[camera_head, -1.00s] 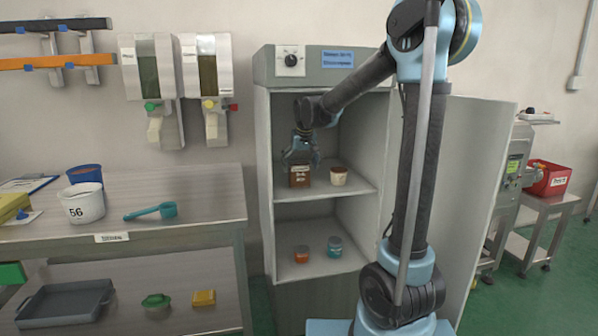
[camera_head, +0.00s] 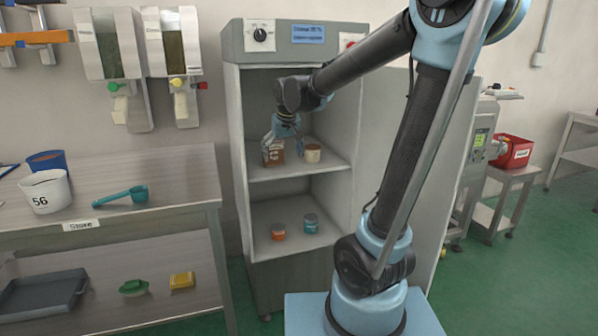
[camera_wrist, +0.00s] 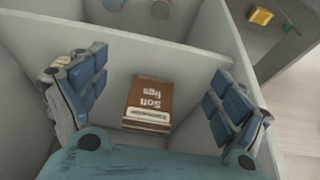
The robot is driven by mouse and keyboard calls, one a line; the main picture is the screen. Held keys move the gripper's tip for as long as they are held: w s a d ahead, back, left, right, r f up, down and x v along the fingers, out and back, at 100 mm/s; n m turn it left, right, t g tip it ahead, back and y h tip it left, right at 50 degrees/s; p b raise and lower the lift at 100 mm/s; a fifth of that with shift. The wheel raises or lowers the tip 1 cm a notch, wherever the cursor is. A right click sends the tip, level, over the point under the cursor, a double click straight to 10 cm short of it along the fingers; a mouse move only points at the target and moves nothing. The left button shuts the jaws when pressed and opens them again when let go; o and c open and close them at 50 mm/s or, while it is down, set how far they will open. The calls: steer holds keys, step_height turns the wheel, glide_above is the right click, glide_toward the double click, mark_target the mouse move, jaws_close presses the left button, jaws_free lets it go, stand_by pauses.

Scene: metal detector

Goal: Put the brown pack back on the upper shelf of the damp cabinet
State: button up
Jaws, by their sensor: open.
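The brown pack (camera_head: 273,153) stands on the upper shelf (camera_head: 262,173) of the damp cabinet (camera_head: 238,120), toward the left side. In the wrist view the brown pack (camera_wrist: 148,101) lies between my two fingers, with a visible gap on each side and its label upside down. My gripper (camera_head: 284,146) is inside the upper compartment at the pack. The wrist view shows its blue-padded fingers (camera_wrist: 152,105) spread wide, holding nothing. The cabinet door stands open to the right, partly behind my arm.
A tan-and-white jar (camera_head: 312,153) stands right of the pack on the same shelf. An orange jar (camera_head: 278,231) and a teal jar (camera_head: 311,223) stand on the lower shelf. The steel table (camera_head: 150,180) at left holds a bucket (camera_head: 45,192) and a teal scoop (camera_head: 120,197).

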steer(key=s+d+f+m+g+h, duration=0.1)
steer(key=s+d+f, duration=0.2)
steer(key=s+d, duration=0.4)
steer(key=s+d+f+m, duration=0.1)
steer(key=s+d+f, duration=0.1)
steer(key=s+d, duration=0.55)
steer(key=s+d+f, duration=0.2)
steer(key=s+f, duration=0.2)
steer(key=s, duration=0.2)
steer(key=s+d+f+m+g, duration=0.1)
steer(key=s+d+f, duration=0.2)
steer(key=s+f, duration=0.2)
steer(key=shift+s+d, duration=0.2)
steer(key=shift+s, duration=1)
